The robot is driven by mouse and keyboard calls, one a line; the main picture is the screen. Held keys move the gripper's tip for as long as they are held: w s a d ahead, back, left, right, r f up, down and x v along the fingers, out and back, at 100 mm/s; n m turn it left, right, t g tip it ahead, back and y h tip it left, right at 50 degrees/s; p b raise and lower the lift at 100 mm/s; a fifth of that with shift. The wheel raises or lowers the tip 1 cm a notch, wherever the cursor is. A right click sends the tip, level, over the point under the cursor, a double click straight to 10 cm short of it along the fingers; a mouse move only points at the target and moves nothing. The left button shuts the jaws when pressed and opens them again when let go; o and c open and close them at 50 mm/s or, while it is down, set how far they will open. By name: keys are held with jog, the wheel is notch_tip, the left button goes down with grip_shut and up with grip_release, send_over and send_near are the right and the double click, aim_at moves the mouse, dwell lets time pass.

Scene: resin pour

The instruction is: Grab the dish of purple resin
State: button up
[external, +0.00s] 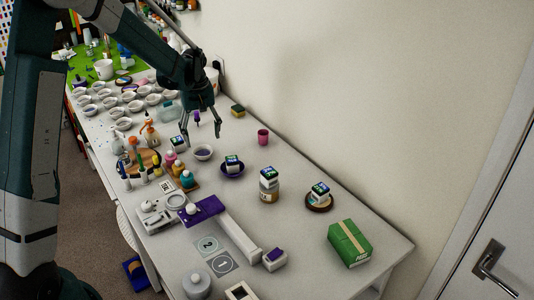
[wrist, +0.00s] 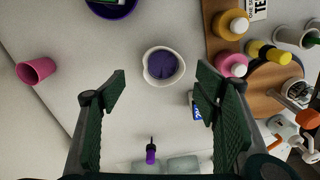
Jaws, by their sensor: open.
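The dish of purple resin (wrist: 163,65) is a small white cup with purple liquid in it, upright on the white table. In the wrist view it lies ahead of my fingers, between their lines and near the middle. In the external view the dish (external: 203,153) stands just below and beyond the fingertips. My gripper (external: 202,142) is open and empty above the table. In the wrist view its two green fingers (wrist: 160,84) are wide apart, with nothing between the pads.
A purple bowl (external: 232,170) holding a small box stands right of the dish. A pink cup (external: 263,137) stands behind. Bottles (external: 180,170) on a wooden board are at the front left. A purple-capped dropper (wrist: 151,153) is near the fingers. Many white dishes (external: 107,102) stand farther left.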

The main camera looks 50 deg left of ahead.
aim_at(203, 151)
jog(key=shift+f, duration=1.2)
jog(key=shift+f, duration=0.1)
jog(key=shift+s+a+f, duration=0.1)
jog(key=shift+f, duration=1.15)
jog(key=shift+s+f, duration=0.1)
jog(key=shift+f, duration=1.15)
jog(key=shift+c, duration=0.2)
jog(key=c, duration=1)
